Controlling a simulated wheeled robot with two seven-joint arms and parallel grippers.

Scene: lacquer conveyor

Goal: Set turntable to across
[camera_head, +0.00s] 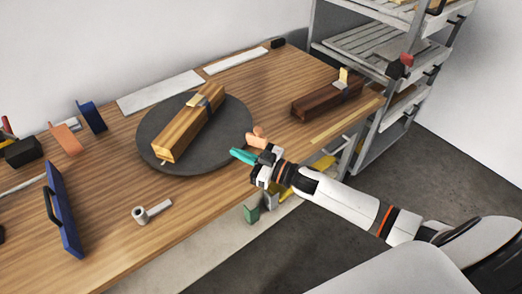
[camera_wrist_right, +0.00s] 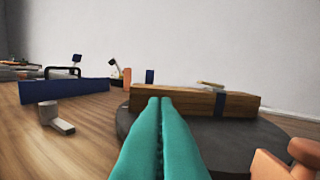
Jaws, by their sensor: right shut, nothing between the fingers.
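The turntable (camera_head: 229,137) is a dark grey disc on the wooden bench. A light wooden block (camera_head: 183,132) with a dark band lies on it, running from lower left to upper right in the head view. An orange handle (camera_head: 257,138) stands at the disc's right rim; it also shows in the right wrist view (camera_wrist_right: 284,160). My right gripper (camera_head: 240,155) has teal fingers, shut and empty, at the disc's front right rim beside the handle. In the wrist view its fingertips (camera_wrist_right: 160,101) overlap the block (camera_wrist_right: 185,101), which lies crosswise. Contact cannot be told. My left gripper is not in view.
A dark wooden block (camera_head: 322,99) lies right of the turntable. A blue panel with a handle (camera_head: 65,215) and a grey pipe-like piece (camera_head: 150,210) are at the left. A grey shelf rack (camera_head: 370,45) stands beyond the right end. White strips (camera_head: 160,92) lie along the back.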

